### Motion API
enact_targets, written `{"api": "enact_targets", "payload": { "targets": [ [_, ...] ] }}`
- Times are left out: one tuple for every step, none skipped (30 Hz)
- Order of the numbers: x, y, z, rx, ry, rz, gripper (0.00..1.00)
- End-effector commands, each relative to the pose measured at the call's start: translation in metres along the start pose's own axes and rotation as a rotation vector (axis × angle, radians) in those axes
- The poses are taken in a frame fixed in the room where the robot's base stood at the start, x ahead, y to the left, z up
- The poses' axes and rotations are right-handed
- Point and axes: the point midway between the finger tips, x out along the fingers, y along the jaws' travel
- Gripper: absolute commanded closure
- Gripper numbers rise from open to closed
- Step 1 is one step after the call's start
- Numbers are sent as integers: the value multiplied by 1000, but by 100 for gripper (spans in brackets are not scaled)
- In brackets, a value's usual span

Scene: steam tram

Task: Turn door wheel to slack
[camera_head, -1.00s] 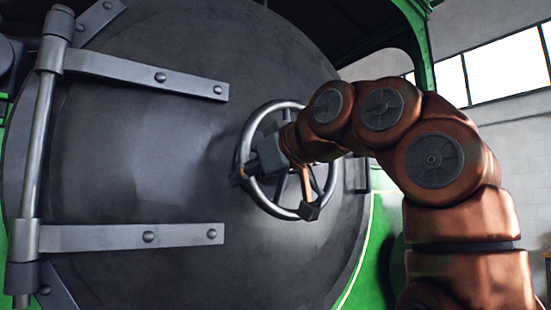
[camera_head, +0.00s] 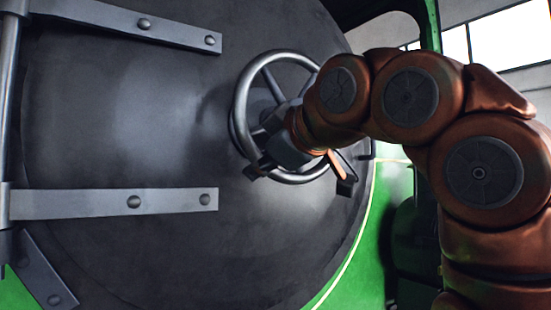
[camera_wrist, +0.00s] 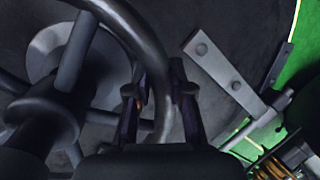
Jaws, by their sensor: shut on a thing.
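The door wheel (camera_head: 240,105) is a grey metal ring with spokes, mounted on the large dark round door (camera_head: 150,110). My gripper (camera_head: 302,177) reaches in from the right and sits at the wheel's lower rim. In the wrist view, the wheel's rim (camera_wrist: 128,28) curves down between the two fingers of my gripper (camera_wrist: 158,95), which are shut on it. The hub and spokes (camera_wrist: 45,120) are on the left there. My arm and gripper hide the wheel's right side and part of its middle in the head view.
Two bolted hinge straps (camera_head: 120,203) cross the door on the left. A small latch (camera_head: 367,157) stands at the door's right edge; a bolted bracket (camera_wrist: 215,65) is right of the fingers in the wrist view. Green bodywork (camera_head: 385,200) lies beyond the door.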

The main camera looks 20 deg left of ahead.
Motion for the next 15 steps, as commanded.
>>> {"api": "enact_targets", "payload": {
  "targets": [
    [0, 4, 5, 0, -8, 8, 100],
    [0, 4, 5, -3, -8, 7, 100],
    [1, 4, 5, -6, -8, 7, 100],
    [1, 4, 5, -7, -8, 7, 100],
    [1, 3, 5, -8, -9, 6, 100],
    [1, 3, 5, -9, -9, 6, 100],
    [1, 3, 5, -9, -9, 6, 100],
    [1, 3, 5, -9, -9, 6, 100],
    [1, 3, 5, -9, -10, 6, 100],
    [1, 3, 6, -9, -10, 6, 100],
    [1, 3, 6, -9, -10, 6, 100],
    [1, 3, 6, -8, -10, 5, 100],
    [1, 3, 6, -8, -11, 5, 100],
    [1, 3, 6, -8, -11, 5, 100],
    [1, 3, 6, -8, -11, 5, 76]
  ]
}}
